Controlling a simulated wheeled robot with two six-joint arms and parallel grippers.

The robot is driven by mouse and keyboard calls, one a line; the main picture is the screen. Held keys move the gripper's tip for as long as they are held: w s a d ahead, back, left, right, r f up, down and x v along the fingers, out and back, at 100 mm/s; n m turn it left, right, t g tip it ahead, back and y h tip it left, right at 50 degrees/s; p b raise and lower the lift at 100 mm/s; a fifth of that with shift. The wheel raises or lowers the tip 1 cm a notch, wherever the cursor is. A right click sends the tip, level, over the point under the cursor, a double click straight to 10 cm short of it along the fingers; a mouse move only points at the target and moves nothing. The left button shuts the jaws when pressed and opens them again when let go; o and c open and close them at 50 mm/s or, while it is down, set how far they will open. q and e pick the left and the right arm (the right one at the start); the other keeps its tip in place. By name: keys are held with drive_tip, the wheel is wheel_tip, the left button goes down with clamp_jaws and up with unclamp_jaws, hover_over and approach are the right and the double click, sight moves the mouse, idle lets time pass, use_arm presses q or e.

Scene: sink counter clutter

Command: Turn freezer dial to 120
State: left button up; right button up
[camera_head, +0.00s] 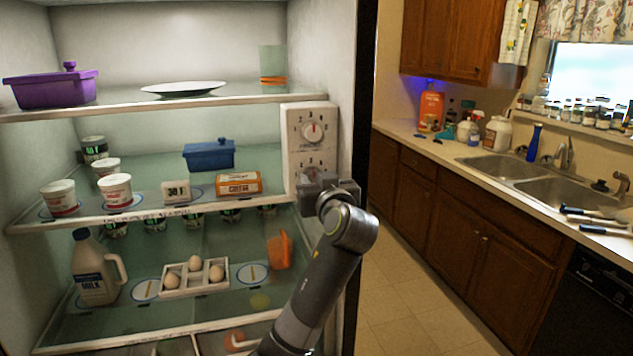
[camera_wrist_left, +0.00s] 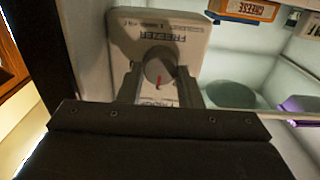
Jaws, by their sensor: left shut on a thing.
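A white control panel (camera_head: 296,118) is mounted on the fridge's right inner wall. Its upper dial (camera_head: 313,132) has a red mark and shows clear of the gripper. My left gripper (camera_head: 318,183) is at the lower part of the panel and hides the lower dial in the head view. In the left wrist view, the panel (camera_wrist_left: 185,30) bears the word FREEZER, and a round grey dial (camera_wrist_left: 159,71) with a red pointer sits between my left gripper's fingers (camera_wrist_left: 160,85). The gripper is shut on this dial. My right gripper is not in view.
The cheese box (camera_head: 239,183) and a blue lidded dish (camera_head: 208,154) stand on the middle shelf, left of the panel. An orange container (camera_head: 279,250) and an egg tray (camera_head: 195,278) are on the shelf below. The fridge's dark right edge (camera_head: 364,90) is close to my left arm.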

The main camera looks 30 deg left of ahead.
use_arm(q)
drive_tip(key=shift+c, duration=1.2)
drive_tip(key=m+p, duration=0.2)
drive_tip(key=m, duration=0.1)
drive_tip(key=shift+r+p, duration=0.2)
drive_tip(key=shift+p, duration=0.1)
drive_tip(key=m+p, duration=0.2)
drive_tip(key=m, duration=0.2)
drive_tip(key=shift+p, duration=0.35)
drive_tip(key=shift+f+m, duration=0.1)
drive_tip(key=shift+m, duration=0.2)
